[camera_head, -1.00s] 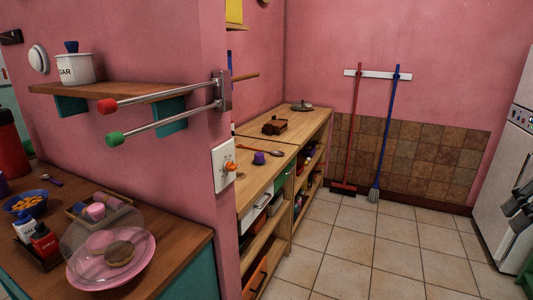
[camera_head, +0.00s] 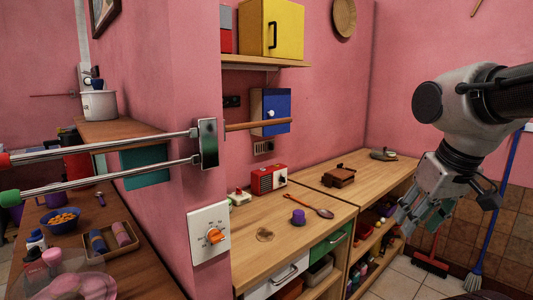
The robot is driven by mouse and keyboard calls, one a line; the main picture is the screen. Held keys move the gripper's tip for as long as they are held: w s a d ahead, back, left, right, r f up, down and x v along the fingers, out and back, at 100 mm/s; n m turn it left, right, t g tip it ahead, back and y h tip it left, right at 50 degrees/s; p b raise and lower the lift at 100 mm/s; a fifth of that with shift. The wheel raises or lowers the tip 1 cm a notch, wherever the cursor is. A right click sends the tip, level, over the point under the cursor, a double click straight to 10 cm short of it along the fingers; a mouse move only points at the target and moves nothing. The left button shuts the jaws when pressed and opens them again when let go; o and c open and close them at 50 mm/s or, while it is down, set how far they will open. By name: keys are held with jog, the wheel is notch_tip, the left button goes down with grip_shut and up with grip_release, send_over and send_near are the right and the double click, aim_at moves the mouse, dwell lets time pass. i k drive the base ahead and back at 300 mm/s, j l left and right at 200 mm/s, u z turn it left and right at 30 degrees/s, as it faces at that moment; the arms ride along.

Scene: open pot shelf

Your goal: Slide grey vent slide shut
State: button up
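A small slatted vent (camera_head: 263,147) sits low on the pink back wall, under the blue wall box and above the counter. It is small and brownish grey here, and I cannot tell how far its slide is open. My gripper (camera_head: 422,222) hangs at the right, in front of the far end of the shelf unit and well to the right of the vent. Its grey and teal fingers look spread apart, with nothing seen between them.
A wall-mounted rail pair (camera_head: 100,160) with red and green ends juts across the left. A yellow cabinet (camera_head: 271,30) is above.

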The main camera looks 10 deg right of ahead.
aim_at(269, 145)
jog(key=i+l+u, duration=0.15)
jog(key=l, duration=0.25)
jog(key=i+l+u, duration=0.1)
jog(key=l, duration=0.35)
jog(key=i+l+u, duration=0.15)
jog(key=l, duration=0.3)
jog(key=i+l+u, duration=0.1)
jog(key=l, duration=0.35)
